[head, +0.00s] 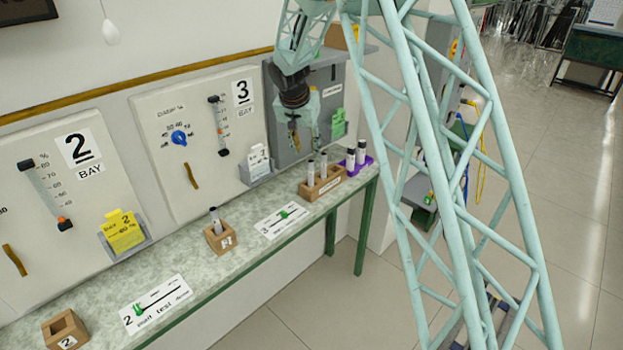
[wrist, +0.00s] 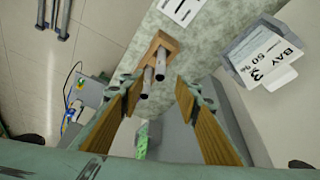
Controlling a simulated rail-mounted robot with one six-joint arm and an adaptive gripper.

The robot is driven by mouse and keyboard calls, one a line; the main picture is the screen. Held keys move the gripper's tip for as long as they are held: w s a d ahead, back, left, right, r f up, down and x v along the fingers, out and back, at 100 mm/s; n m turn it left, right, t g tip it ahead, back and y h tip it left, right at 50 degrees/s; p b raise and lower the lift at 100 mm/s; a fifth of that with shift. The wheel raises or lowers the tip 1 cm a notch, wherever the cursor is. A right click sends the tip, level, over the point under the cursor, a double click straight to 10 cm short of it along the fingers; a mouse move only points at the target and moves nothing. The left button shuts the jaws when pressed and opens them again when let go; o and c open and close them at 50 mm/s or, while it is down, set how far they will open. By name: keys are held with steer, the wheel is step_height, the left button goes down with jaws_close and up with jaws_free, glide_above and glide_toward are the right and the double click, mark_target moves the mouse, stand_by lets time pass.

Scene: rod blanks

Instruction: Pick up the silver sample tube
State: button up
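Two greyish, silver-looking tubes stand in a wooden rack (head: 327,186) at the right end of the bench. One is the left tube (head: 310,173), the other the right tube (head: 323,165). In the wrist view they show as the farther tube (wrist: 161,62) and the nearer tube (wrist: 147,82), in the same rack (wrist: 163,40). I cannot tell which is the silver sample tube. My gripper (head: 304,142) hangs above and behind the rack, near the wall box. In the wrist view my gripper (wrist: 159,86) is open, its fingers apart and nothing between them.
A purple rack (head: 366,164) with tubes stands right of the wooden rack. A wooden block (head: 221,242) holds one tube further left. An empty-looking block (head: 66,330) sits front left. A grey wall box (head: 330,90) and card holder (head: 257,170) stand close behind.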

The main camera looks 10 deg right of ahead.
mark_target(310, 165)
steer(key=shift+x, duration=3.35)
steer(key=shift+p+x, duration=0.3)
steer(key=shift+x, duration=0.65)
steer(key=shift+w+d+f, duration=0.1)
steer(key=shift+p+x, duration=0.5)
steer(key=shift+x, duration=2)
steer(key=shift+w, duration=0.15)
steer(key=c, duration=0.8)
